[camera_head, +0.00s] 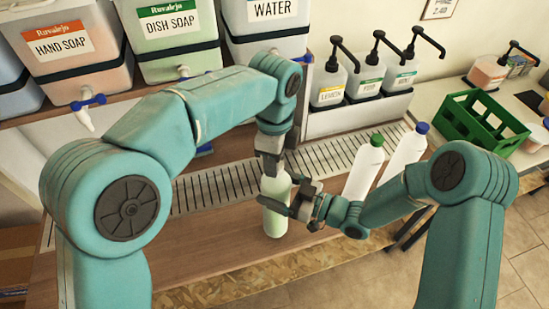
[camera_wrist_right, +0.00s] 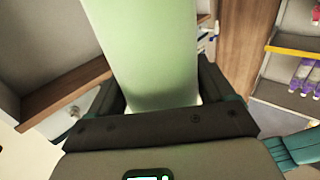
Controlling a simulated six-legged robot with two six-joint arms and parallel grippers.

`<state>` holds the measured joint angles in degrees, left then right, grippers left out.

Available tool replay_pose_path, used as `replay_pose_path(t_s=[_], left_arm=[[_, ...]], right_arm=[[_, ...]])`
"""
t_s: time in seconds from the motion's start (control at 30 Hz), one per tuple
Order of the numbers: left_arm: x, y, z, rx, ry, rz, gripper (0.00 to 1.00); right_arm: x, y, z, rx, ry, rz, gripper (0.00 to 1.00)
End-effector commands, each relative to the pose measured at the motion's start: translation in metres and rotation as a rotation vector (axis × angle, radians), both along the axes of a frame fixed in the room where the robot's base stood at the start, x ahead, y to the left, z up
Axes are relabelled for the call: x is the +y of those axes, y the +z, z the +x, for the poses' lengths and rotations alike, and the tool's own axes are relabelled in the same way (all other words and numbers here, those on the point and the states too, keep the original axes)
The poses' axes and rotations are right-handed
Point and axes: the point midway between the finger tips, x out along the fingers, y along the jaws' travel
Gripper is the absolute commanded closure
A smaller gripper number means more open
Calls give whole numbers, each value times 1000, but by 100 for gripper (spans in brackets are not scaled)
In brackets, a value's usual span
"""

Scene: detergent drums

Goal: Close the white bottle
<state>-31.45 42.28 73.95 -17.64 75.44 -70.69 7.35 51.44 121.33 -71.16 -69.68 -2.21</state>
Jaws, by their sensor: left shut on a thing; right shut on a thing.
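A pale green-white bottle (camera_head: 276,208) stands upright at the front of the wooden counter, below the drip grate. My right gripper (camera_head: 290,206) is shut on its body from the right side. In the right wrist view the bottle (camera_wrist_right: 155,55) rises between the dark fingers of this gripper (camera_wrist_right: 160,105). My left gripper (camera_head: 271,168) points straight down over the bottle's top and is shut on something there. Its fingers hide the bottle's mouth, so I cannot see a cap or how it sits.
A white bottle with a green cap (camera_head: 363,168) and one with a blue cap (camera_head: 403,155) stand right of the held bottle. Drums (camera_head: 70,45) with taps line the shelf behind. Pump bottles (camera_head: 328,85) and a green crate (camera_head: 478,122) stand farther right. Counter left of the bottle is clear.

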Motion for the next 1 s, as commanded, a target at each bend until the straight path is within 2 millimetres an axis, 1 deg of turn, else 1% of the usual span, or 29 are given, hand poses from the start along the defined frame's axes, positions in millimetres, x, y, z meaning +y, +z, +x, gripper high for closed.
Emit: replay_pose_path(t_s=[0.1, 0.17, 0.3, 0.4, 0.5, 0.6, 0.7, 0.97, 1.0], left_arm=[[0, 0, 2, -3, -306, 0, 93], [0, 0, 3, -1, -469, 0, 93], [-2, 0, 4, -2, -850, 0, 93], [-3, 0, 5, -1, -1107, 0, 93], [-4, 0, 5, 0, -1313, 0, 93], [-4, 0, 5, -1, -1447, 0, 93], [-4, 0, 5, -1, -1511, 0, 93], [-4, 0, 5, -2, -1520, 0, 93], [-4, 0, 5, -2, -1520, 0, 62]], right_arm=[[0, 2, 0, -5, 1, 3, 100], [0, 2, 0, -5, 1, 3, 100], [0, 2, 0, -5, 1, 3, 100], [0, 2, 0, -5, 2, 3, 100], [0, 2, 0, -5, 2, 3, 100], [0, 2, 0, -5, 2, 3, 100], [0, 2, -1, -5, 3, 3, 100], [0, 2, -1, -6, 3, 3, 100], [0, 2, -1, -6, 4, 3, 100]])
